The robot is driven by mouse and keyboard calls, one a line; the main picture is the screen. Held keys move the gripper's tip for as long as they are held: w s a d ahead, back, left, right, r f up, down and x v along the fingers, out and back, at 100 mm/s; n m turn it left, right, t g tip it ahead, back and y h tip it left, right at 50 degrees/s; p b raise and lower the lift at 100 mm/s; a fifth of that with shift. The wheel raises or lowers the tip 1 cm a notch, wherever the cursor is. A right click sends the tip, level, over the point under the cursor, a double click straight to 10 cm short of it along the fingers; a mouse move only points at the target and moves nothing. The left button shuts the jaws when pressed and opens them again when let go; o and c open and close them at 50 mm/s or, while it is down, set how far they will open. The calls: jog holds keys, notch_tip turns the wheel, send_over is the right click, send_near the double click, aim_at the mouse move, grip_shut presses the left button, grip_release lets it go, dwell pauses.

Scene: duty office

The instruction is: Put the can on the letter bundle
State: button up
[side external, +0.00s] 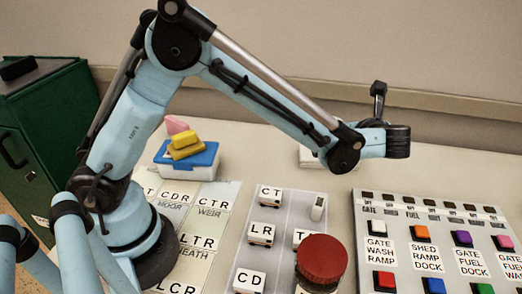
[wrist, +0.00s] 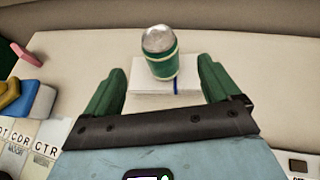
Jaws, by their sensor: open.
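A green can (wrist: 161,60) with a silver top stands upright in the upper middle of the wrist view. It appears to rest on the white letter bundle (wrist: 146,84), whose blue band shows just below the can. My gripper (wrist: 160,72) is open, with its two green fingers wide apart on the left and right of the can and no visible contact. In the side view, the bundle (side external: 307,157) shows as a white edge behind my forearm. The can does not show there; my arm probably hides it.
A blue-lidded box (side external: 187,157) with yellow and pink blocks stands at the left. Lettered cards, a grey tray (side external: 262,262) of labelled blocks, a red round knob (side external: 322,258) and a button panel (side external: 440,215) fill the front. A green cabinet (side external: 50,130) stands far left. The table behind the bundle is clear.

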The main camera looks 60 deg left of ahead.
jog(key=s+a+r+n+h, duration=0.1)
jog(key=s+a+n+h, duration=0.2)
jog(key=s+n, duration=0.6)
jog(key=s+a+n+t+h, duration=0.1)
jog(key=s+a+n+h, duration=0.2)
jog(key=s+n+h, duration=0.4)
jog(key=s+n, duration=0.3)
jog(key=n, duration=0.4)
jog(key=shift+s+r+n+h, duration=0.2)
jog(key=shift+r+n+h, duration=0.1)
jog(key=shift+r+n, duration=0.1)
